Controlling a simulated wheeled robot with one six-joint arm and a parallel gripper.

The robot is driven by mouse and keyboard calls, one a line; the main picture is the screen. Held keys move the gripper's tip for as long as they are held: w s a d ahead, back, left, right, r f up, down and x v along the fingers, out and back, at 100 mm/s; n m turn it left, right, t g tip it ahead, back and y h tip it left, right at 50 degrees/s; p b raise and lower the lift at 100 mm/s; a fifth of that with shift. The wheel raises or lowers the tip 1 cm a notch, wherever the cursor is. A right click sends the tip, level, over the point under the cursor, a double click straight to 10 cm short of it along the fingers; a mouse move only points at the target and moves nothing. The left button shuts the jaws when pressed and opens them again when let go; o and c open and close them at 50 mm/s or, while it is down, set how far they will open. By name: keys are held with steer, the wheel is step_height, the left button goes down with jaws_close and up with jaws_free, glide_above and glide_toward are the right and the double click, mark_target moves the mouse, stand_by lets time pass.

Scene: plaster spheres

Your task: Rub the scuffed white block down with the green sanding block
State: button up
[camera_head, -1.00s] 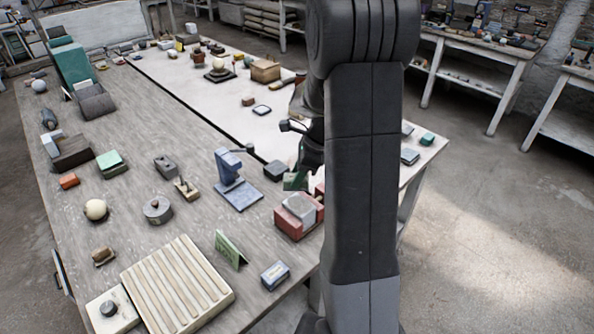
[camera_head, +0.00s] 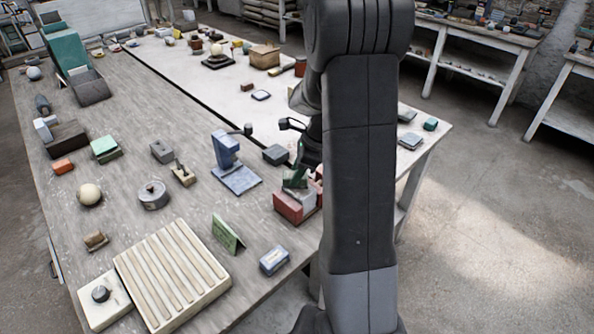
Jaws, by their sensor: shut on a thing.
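My gripper (camera_head: 302,171) is shut on the green sanding block (camera_head: 294,182), at the right side of the table beside my dark arm. The scuffed white block (camera_head: 302,196) sits in a red holder (camera_head: 287,208) just below it. The gripper and sanding block hide much of the white block's top. The sanding block is over the white block, at or very close to its top; I cannot tell whether they touch. My arm's column hides the area to the right of the holder.
A blue stand with a flat base (camera_head: 237,180) and a dark block (camera_head: 276,155) are left of the holder. A green folded card (camera_head: 228,235) and a blue-grey box (camera_head: 273,261) are in front. A ribbed cream board (camera_head: 172,275) lies at front left. Bare tabletop separates them.

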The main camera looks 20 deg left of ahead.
steer(key=shift+f, duration=0.25)
stand_by(0.3)
steer(key=shift+s+a+r, duration=0.15)
steer(key=shift+a, duration=0.25)
steer(key=shift+s+a+p, duration=0.25)
steer(key=shift+a+p, duration=0.15)
steer(key=shift+a, duration=0.15)
steer(key=shift+w+d, duration=0.3)
steer(key=shift+d, duration=0.35)
steer(key=shift+w+d, duration=0.25)
steer(key=shift+d, duration=0.45)
steer(key=shift+w+d, duration=0.3)
steer(key=shift+d, duration=0.35)
steer(key=shift+s+a, duration=0.1)
steer(key=shift+a, duration=0.1)
